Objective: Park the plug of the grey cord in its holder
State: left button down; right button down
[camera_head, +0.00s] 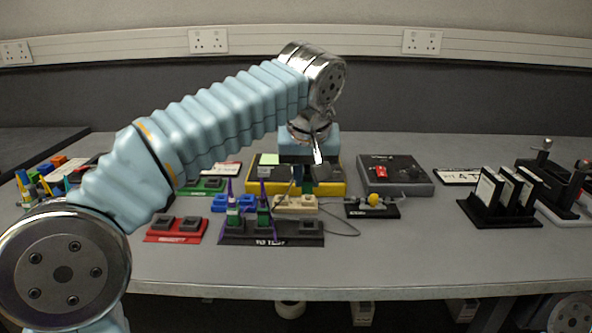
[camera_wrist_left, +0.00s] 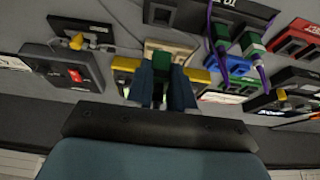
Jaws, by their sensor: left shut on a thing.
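My left gripper (camera_head: 308,187) reaches in from the left and points down over the middle of the table, at the front of the yellow-edged box. In the left wrist view its fingers (camera_wrist_left: 166,88) are shut on a dark green plug (camera_wrist_left: 161,61). The plug is close to a beige block (camera_head: 296,204), which also shows in the left wrist view (camera_wrist_left: 180,47); I cannot tell whether they touch. A thin grey cord (camera_head: 340,234) loops on the table right of the beige block. Its join to the plug is hidden. My right gripper is not in view.
A black stand with a yellow knob (camera_head: 374,199) is on the right. Behind are the yellow-edged box (camera_head: 337,186) and a dark box with a red switch (camera_head: 394,173). A black rack (camera_head: 270,238) with green plugs on purple cords is in front. The table's front right is clear.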

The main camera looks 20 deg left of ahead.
pick_arm(q)
jog(key=shift+d+f, duration=0.2)
jog(key=shift+d, duration=0.15)
jog(key=shift+f+b, duration=0.4)
jog(key=shift+f, duration=0.5)
notch_tip(320, 180, down, 2)
jog(key=shift+f+b, duration=0.1)
jog(key=shift+b, duration=0.65)
jog(key=shift+a+f+b, duration=0.1)
jog(key=shift+f+b, duration=0.7)
jog(key=shift+p, duration=0.35)
jog(key=shift+f+b, duration=0.4)
jog(key=shift+f, duration=0.35)
dwell(0.3)
